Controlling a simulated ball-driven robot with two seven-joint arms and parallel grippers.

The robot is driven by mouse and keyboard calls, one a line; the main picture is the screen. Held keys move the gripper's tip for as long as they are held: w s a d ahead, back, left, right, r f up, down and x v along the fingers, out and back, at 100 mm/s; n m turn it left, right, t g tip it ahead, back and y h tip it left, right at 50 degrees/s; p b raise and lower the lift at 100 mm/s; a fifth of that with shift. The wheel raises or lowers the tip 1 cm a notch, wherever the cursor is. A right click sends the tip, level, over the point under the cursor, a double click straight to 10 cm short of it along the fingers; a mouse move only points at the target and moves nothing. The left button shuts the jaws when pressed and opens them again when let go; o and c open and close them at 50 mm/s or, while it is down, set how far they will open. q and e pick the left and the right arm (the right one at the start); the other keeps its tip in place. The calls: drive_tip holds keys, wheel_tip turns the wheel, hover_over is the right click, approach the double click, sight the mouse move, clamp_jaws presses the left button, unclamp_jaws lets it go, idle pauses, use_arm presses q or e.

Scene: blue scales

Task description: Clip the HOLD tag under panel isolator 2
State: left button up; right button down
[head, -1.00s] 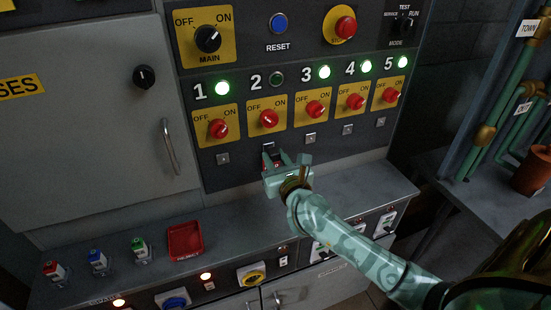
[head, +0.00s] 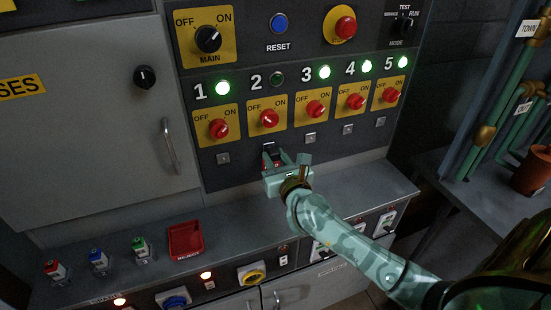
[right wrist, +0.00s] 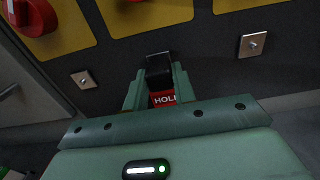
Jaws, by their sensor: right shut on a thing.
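Panel isolator 2 (head: 269,118) is a red knob on a yellow OFF/ON plate, and the lamp above it (head: 277,79) is dark. My right gripper (head: 275,158) is just below this plate, shut on the HOLD tag. In the right wrist view the HOLD tag (right wrist: 163,98) is red with white letters, partly hidden between the fingers, with a black clip (right wrist: 158,66) at its top. The clip is at the panel face, where the small plate under isolator 2 would be; I cannot tell whether it grips it. My left gripper is not in view.
Isolators 1, 3, 4 and 5 have lit green lamps and small metal plates below, such as those under 1 (head: 223,158) and 3 (head: 310,138). A red tray (head: 186,240) and several coloured padlock-like items (head: 98,260) stand on the grey ledge (head: 225,222).

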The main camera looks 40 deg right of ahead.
drive_tip(key=shift+w+d, duration=0.15)
drive_tip(key=shift+w, duration=0.3)
drive_tip(key=c, duration=1.1)
unclamp_jaws()
drive_tip(key=shift+o, duration=0.2)
drive_tip(key=p+v, duration=0.1)
drive_tip(key=v, duration=1.5)
drive_tip(key=shift+r, duration=0.1)
